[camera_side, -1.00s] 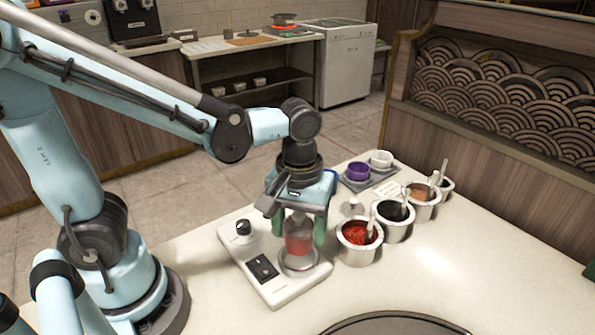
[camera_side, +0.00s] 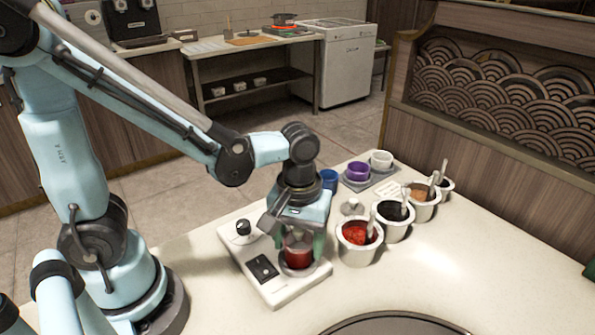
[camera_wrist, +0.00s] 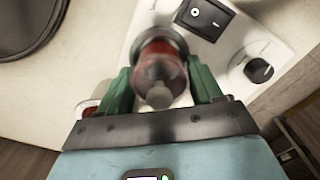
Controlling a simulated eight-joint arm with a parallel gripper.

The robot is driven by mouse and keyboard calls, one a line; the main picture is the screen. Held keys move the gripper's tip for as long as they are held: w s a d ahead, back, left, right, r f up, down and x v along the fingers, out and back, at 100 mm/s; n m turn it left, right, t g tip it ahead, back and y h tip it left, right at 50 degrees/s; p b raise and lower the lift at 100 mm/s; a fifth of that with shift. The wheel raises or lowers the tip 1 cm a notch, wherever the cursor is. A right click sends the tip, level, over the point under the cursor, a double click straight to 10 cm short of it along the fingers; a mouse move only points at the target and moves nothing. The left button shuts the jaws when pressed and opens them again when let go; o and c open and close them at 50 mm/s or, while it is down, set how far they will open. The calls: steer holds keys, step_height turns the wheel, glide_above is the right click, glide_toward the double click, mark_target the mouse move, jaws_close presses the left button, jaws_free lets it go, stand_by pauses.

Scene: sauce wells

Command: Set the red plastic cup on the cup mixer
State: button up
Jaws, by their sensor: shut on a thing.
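The red plastic cup (camera_side: 298,254) is held upright between the green fingers of my gripper (camera_side: 300,240). It is at the round metal plate of the cup mixer (camera_side: 264,287), a white box with a black knob and a black switch. The cup's base is low at the plate; I cannot tell whether it touches. In the wrist view the cup (camera_wrist: 160,66) sits between both fingers of my gripper (camera_wrist: 163,75), over the mixer (camera_wrist: 240,40), whose switch and knob show beside it. The far side of the plate is hidden by the cup and fingers.
Behind are blue (camera_side: 329,179), purple (camera_side: 358,171) and white (camera_side: 381,160) cups. A dark round thing (camera_side: 395,325) lies at the front edge. The front counter is mostly clear.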

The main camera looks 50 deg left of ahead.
steer(key=shift+f, duration=0.4)
stand_by(0.5)
steer(key=o, duration=1.1)
steer(key=shift+o, duration=0.2)
steer(key=shift+r, duration=4)
steer(key=shift+a+m+t, duration=0.4)
steer(key=shift+a+t, duration=0.1)
steer(key=shift+a, duration=0.05)
steer(key=w+a+r+m+t, duration=0.1)
steer(key=a+m+t, duration=0.5)
steer(key=shift+w+r, duration=0.15)
steer(key=shift+r, duration=0.15)
